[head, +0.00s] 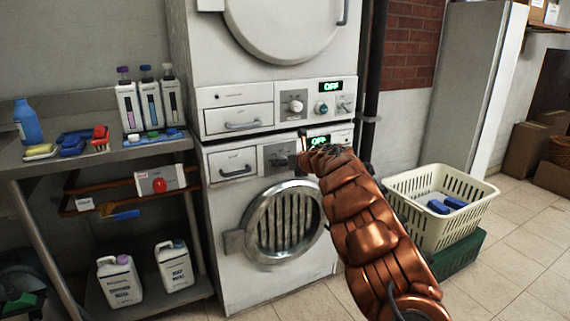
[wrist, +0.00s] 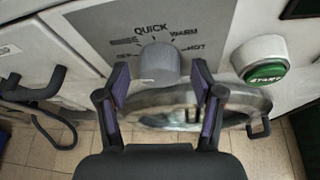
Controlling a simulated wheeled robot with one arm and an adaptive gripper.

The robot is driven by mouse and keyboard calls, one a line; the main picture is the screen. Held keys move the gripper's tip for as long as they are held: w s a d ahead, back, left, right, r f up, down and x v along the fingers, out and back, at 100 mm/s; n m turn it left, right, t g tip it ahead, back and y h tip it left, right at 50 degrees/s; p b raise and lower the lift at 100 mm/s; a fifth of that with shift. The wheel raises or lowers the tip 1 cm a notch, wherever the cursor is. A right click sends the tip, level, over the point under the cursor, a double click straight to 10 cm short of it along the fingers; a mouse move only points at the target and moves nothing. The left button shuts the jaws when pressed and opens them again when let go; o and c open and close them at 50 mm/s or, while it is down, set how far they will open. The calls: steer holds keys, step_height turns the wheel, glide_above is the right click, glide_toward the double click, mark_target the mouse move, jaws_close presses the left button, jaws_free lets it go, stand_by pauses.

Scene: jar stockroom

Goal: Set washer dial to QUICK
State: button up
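The washer (head: 235,205) is the lower of two stacked white machines, with a round barred door and a display reading OFF (head: 319,141). In the wrist view its grey dial (wrist: 158,63) sits on a grey panel with QUICK printed above it, WARM and HOT to the right, and a partly hidden label starting "OFF" to the left. I cannot tell where the dial points. My gripper (wrist: 160,82) is open, one purple-padded finger on either side of the dial, with gaps showing. In the head view my arm hides part of the washer's panel, and the gripper (head: 304,146) is hard to make out.
A green START button (wrist: 262,72) is right of the dial. The upper machine has its own knobs (head: 295,106) and OFF display. A cream basket (head: 440,228) stands right of the washer, and a shelf (head: 85,152) with bottles stands left.

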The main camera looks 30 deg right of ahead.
steer(key=c, duration=1.1)
steer(key=shift+m+p, duration=0.3)
steer(key=shift+d+f+m+t+y+p, duration=0.1)
steer(key=shift+m+t+y+p, duration=0.75)
steer(key=shift+m, duration=1.1)
steer(key=shift+f+m+t+y+p, duration=0.1)
steer(key=shift+m+t+y+p, duration=0.3)
steer(key=shift+m+y+p, duration=0.9)
steer(key=shift+d+f+m+t+y+p, duration=0.1)
steer(key=shift+m+t+y+p, duration=0.45)
steer(key=shift+m+p, duration=1.35)
steer(key=shift+m+b, duration=0.7)
steer(key=shift+m, duration=0.05)
steer(key=o, duration=1.2)
steer(key=shift+c, duration=0.2)
